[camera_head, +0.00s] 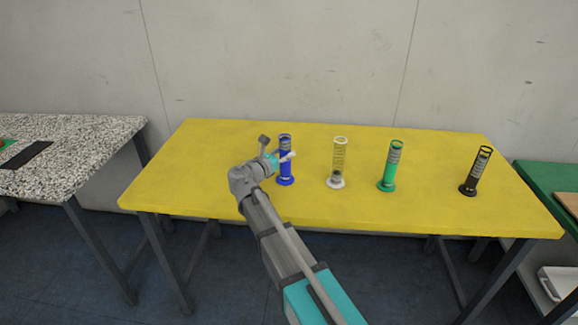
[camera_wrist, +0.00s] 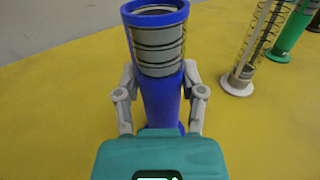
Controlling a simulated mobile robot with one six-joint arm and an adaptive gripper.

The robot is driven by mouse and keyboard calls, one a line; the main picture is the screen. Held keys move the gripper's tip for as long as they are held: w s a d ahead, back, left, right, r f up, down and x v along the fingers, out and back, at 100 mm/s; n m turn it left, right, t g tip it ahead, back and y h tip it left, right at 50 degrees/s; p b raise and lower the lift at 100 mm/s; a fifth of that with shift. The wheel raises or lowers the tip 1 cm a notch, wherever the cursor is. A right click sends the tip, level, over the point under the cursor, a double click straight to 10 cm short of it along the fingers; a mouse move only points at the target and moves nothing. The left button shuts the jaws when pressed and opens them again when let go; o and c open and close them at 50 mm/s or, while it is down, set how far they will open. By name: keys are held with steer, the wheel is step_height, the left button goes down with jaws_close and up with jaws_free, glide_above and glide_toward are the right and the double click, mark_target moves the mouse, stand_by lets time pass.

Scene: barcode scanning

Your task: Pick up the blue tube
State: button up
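The blue tube (camera_head: 286,166) stands upright on the yellow table, left of the other tubes. In the wrist view the blue tube (camera_wrist: 160,100) rises straight ahead, with a grey banded section below its blue rim. My gripper (camera_head: 277,147) is at the tube from the front left. In the wrist view my gripper (camera_wrist: 160,76) has one grey finger on each side of the tube, close to its wall. The fingers look spread; whether they touch the tube is not clear. The tube's foot is partly hidden behind my teal gripper body in the wrist view.
To the right on the yellow table (camera_head: 230,215) stand a clear tube with a white base (camera_head: 337,182), a green tube (camera_head: 389,170) and a black tube (camera_head: 475,173). A speckled table (camera_head: 85,150) is at left, a green one (camera_head: 545,178) at right. A wall is behind.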

mark_target(281, 146)
jaws_close()
steer(key=shift+r, duration=0.2)
step_height(281, 146, up, 3)
steer(key=p, duration=0.3)
steer(key=s+d+r+p, duration=0.1)
steer(key=s+r+p, duration=0.8)
steer(key=s, duration=0.5)
steer(key=shift+d+r+p, duration=0.25)
steer(key=shift+r+p, duration=0.1)
steer(key=shift+p, duration=0.15)
steer(key=shift+a, duration=0.1)
